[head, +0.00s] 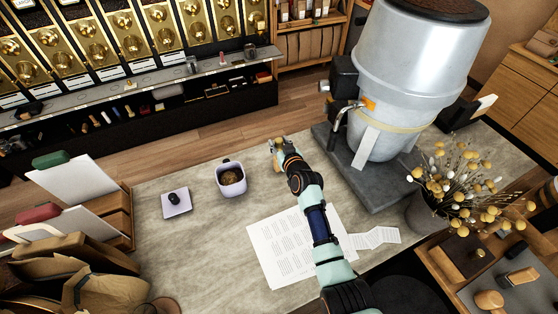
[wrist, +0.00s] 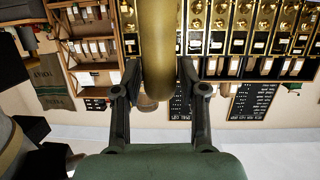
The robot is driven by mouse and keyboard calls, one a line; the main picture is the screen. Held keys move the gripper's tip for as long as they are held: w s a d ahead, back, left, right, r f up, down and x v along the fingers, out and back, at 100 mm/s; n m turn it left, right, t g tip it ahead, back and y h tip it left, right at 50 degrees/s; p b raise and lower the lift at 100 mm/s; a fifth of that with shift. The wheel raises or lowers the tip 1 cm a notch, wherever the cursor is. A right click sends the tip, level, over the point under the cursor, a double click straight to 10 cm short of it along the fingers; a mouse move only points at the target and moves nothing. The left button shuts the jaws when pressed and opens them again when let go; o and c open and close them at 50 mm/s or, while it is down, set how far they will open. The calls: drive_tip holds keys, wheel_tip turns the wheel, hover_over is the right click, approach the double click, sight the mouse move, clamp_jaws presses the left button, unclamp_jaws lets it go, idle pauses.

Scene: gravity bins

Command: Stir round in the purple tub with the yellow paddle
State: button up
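The purple tub (head: 232,188) stands open on the grey worktop, left of my gripper in the head view, with brown grainy contents inside. My gripper (head: 278,152) is out over the worktop to the right of the tub and apart from it. In the wrist view, the yellow paddle (wrist: 157,50) stands between the two fingers of my gripper (wrist: 158,72), with a finger close against each side. Its rounded end faces the camera's middle and the rest runs out of the top edge. The paddle (head: 277,160) shows only small in the head view.
A lilac square lid with a black knob (head: 176,202) lies left of the tub. Printed sheets (head: 285,250) lie under my arm. A large silver machine (head: 405,85) and a vase of dried flowers (head: 425,210) stand right. Folders and bags (head: 75,230) crowd the left.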

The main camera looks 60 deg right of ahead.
clamp_jaws()
drive_tip(key=shift+r, duration=0.1)
drive_tip(key=shift+r, duration=0.1)
drive_tip(key=shift+r+p, duration=2.3)
drive_tip(key=shift+r, duration=0.55)
